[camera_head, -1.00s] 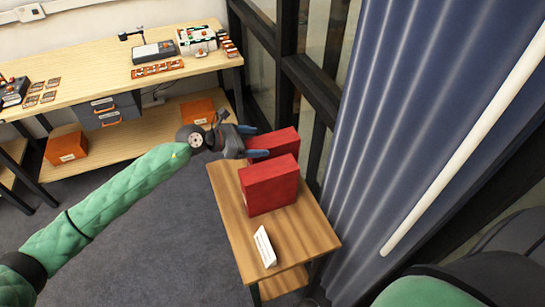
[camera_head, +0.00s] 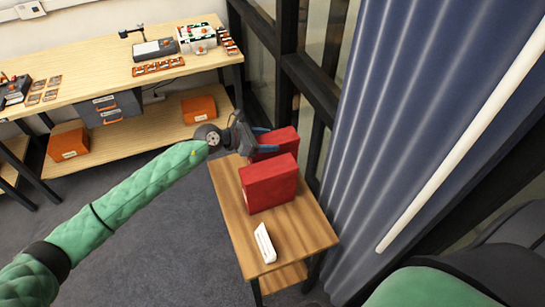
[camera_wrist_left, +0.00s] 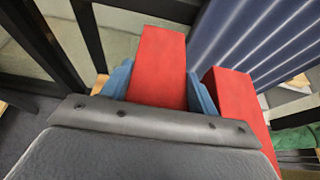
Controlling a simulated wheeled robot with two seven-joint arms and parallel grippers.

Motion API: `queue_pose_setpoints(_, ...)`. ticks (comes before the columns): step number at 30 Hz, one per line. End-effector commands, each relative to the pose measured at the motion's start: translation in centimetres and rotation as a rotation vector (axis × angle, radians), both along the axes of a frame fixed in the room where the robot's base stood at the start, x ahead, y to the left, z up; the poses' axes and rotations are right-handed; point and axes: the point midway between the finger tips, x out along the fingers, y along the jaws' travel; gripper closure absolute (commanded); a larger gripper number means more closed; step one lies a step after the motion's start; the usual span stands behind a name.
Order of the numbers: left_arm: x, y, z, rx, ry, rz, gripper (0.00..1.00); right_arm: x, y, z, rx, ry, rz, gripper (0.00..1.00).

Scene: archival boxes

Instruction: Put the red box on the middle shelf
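Two red boxes stand upright on a small wooden side table (camera_head: 294,236). The nearer one (camera_head: 270,186) is fully in view, and it shows at the right in the left wrist view (camera_wrist_left: 232,100). The farther one (camera_head: 287,139) is partly hidden behind it and my gripper; it fills the middle of the left wrist view (camera_wrist_left: 160,65). My left gripper (camera_head: 265,140) has its blue fingers on either side of the farther box, close to its faces. The fingers look spread; firm contact is not clear. My right gripper is out of view. No middle shelf can be made out.
A white folded card (camera_head: 265,243) stands on the side table's near end. A blue curtain (camera_head: 385,130) and dark window frame close off the right. A workbench (camera_head: 105,80) with orange boxes on its lower shelf (camera_head: 150,133) stands behind. Grey floor is clear.

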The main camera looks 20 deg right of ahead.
Motion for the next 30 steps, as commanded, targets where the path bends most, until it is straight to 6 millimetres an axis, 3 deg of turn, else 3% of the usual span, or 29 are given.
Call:
queue_pose_setpoints(1, 0.0, 0.0, 0.0, 0.0, 0.0, 0.0, 0.52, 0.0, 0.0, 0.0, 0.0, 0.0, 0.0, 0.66)
queue_pose_setpoints(6, 0.0, 0.0, 0.0, 0.0, 0.0, 0.0, 0.85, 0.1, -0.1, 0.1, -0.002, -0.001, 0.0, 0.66)
queue_pose_setpoints(9, 0.0, 0.0, 0.1, -0.001, -0.001, 0.0, 1.0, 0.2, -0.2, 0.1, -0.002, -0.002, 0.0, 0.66)
queue_pose_setpoints(19, 0.1, 0.0, 0.9, -0.002, -0.002, 0.0, 1.0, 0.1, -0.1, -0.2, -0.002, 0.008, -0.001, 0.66)
queue_pose_setpoints(22, 0.1, 0.0, 2.1, -0.002, -0.004, -0.001, 1.0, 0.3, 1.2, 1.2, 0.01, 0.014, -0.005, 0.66)
queue_pose_setpoints(30, 0.1, 0.0, 6.3, -0.002, -0.005, -0.001, 1.0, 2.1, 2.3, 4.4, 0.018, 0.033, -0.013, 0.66)
